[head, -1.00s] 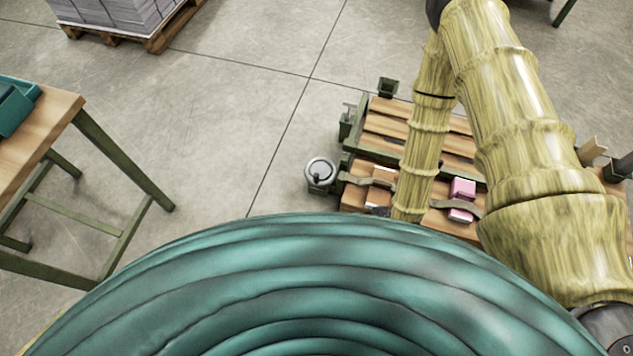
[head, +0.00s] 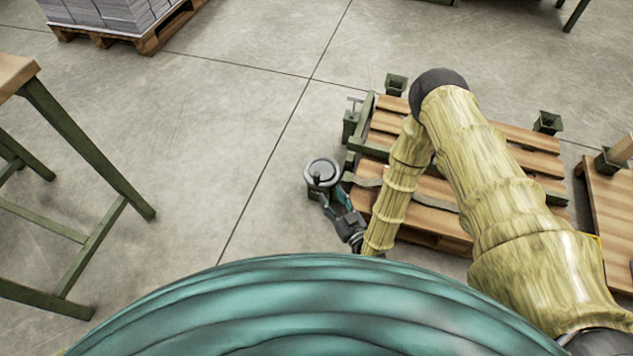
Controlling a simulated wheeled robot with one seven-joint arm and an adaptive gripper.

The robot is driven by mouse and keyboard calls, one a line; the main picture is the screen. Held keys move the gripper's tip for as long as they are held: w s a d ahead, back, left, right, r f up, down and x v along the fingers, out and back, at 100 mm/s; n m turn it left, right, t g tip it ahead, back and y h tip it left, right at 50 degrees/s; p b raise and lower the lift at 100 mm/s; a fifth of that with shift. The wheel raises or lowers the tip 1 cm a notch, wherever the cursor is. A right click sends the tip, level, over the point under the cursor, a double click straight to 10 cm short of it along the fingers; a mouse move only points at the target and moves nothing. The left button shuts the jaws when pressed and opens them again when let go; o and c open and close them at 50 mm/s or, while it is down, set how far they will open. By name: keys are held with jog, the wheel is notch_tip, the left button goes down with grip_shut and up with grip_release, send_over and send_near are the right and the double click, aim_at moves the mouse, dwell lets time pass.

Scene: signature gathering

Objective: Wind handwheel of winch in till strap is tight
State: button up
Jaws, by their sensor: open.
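The winch's handwheel (head: 322,171), a round grey rim with a dark centre and crank knob, stands at the left edge of a green-framed wooden pallet rack. My gripper (head: 329,195) is open at the near side of the handwheel, very close to its rim; whether it touches cannot be told. Nothing shows between the fingers. The grey-brown strap (head: 437,201) runs from beside the winch across the slats. My arm hides its middle, and its tightness cannot be judged.
A workbench (head: 75,130) with green legs stands at left. A pallet of grey stacks (head: 150,38) is at the back left. Green post sockets (head: 548,122) edge the rack, and another wooden platform (head: 612,215) is at right. Floor left of the winch is clear.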

aim_at(319, 177)
jog(key=b+x, duration=0.3)
jog(key=x, duration=0.8)
jog(key=shift+a+b, duration=0.1)
jog(key=shift+b, duration=0.2)
grip_shut()
